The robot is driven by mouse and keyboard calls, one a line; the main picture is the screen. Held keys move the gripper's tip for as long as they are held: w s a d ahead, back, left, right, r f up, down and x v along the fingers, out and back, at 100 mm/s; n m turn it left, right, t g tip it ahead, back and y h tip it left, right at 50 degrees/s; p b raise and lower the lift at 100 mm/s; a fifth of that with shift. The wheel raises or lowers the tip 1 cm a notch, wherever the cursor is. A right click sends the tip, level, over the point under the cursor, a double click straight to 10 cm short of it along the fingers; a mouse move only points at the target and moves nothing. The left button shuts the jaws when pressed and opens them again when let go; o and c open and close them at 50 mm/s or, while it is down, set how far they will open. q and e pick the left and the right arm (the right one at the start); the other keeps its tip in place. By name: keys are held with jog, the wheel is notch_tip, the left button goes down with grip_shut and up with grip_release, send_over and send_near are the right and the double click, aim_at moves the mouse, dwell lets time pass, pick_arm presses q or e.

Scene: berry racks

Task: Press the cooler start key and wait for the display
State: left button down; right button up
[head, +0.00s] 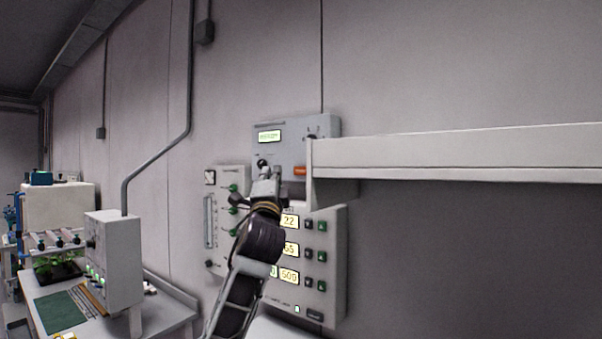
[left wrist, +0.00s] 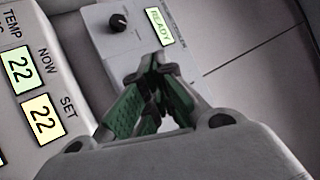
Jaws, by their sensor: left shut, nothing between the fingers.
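A grey control box (head: 290,152) hangs on the wall. It has a lit green display (head: 269,136), a dark knob (head: 311,136) and an orange part (head: 300,171). In the left wrist view the display (left wrist: 159,26) reads READY, with the black knob (left wrist: 118,22) beside it. My left gripper (head: 264,167) is shut and empty in front of the box's lower left part. Its green-padded fingers also show in the left wrist view (left wrist: 153,68). Whether they touch the box, I cannot tell. No start key can be made out; the gripper covers part of the box face.
A lower panel (head: 334,250) carries lit number displays and several small buttons. A grey panel with a gauge (head: 209,222) hangs to its left. A white shelf (head: 460,155) juts out close on the right. A bench with a white box (head: 113,250) stands at left.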

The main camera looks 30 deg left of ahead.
aim_at(302, 171)
pick_arm(q)
jog(key=w, duration=0.7)
jog(key=shift+w+d, duration=0.35)
jog(key=shift+w, duration=0.05)
pick_arm(e)
jog(key=shift+s+a+r, duration=0.2)
jog(key=shift+a+r, duration=0.05)
jog(key=shift+w, duration=0.35)
pick_arm(q)
jog(key=shift+w+d+p, duration=0.1)
jog(key=shift+w+p, duration=0.35)
jog(key=shift+w, duration=0.5)
pick_arm(e)
jog(key=shift+r, duration=0.2)
dwell(1.9)
pick_arm(q)
jog(key=shift+s, duration=0.9)
dwell(0.4)
